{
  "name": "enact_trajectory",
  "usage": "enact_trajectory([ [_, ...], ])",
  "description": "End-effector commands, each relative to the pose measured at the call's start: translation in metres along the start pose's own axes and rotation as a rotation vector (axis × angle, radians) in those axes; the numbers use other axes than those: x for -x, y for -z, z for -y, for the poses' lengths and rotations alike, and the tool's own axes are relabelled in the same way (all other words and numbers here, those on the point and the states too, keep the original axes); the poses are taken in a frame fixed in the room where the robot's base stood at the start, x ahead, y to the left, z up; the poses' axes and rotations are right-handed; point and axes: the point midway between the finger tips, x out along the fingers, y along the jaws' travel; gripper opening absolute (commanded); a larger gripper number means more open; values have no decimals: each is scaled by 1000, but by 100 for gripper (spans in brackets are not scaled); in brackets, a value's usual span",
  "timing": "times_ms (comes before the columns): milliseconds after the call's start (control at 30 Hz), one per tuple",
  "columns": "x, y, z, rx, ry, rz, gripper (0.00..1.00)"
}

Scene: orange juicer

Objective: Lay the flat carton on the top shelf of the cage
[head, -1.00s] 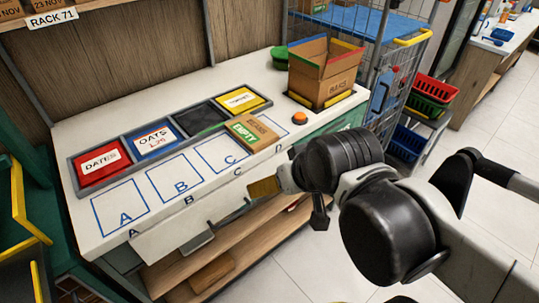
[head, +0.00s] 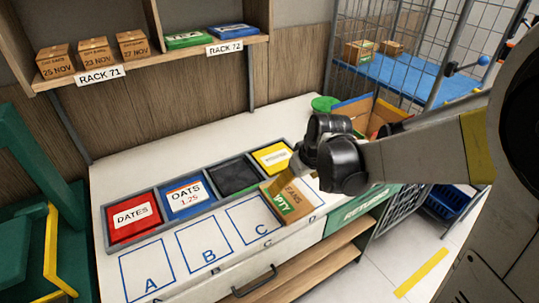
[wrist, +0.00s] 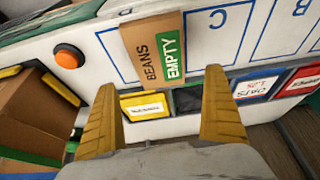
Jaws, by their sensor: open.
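The flat carton (head: 287,203), brown with a green EMPTY label and the word BEANS, lies on the white counter near the outlines C and D. It also shows in the wrist view (wrist: 153,50), beyond and roughly between my fingertips. My gripper (wrist: 160,82) is open with nothing between its yellow fingers.
Two small boxes (head: 361,52) (head: 392,47) sit on the cage's blue shelf. An open brown box (wrist: 38,110) stands on the counter near an orange button (wrist: 69,56). Several coloured bins, one being the red DATES bin (head: 132,214), line the counter. Racks hang above.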

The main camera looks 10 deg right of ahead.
Motion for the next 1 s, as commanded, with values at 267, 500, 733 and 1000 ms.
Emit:
enact_trajectory([
  [267, -47, -1, 0, 3, 1, 1, 100],
  [500, -63, -1, -1, 2, 1, 0, 100],
  [733, -100, -2, -3, 1, 1, 0, 100],
  [1000, -106, -1, -3, 1, 1, 0, 100],
])
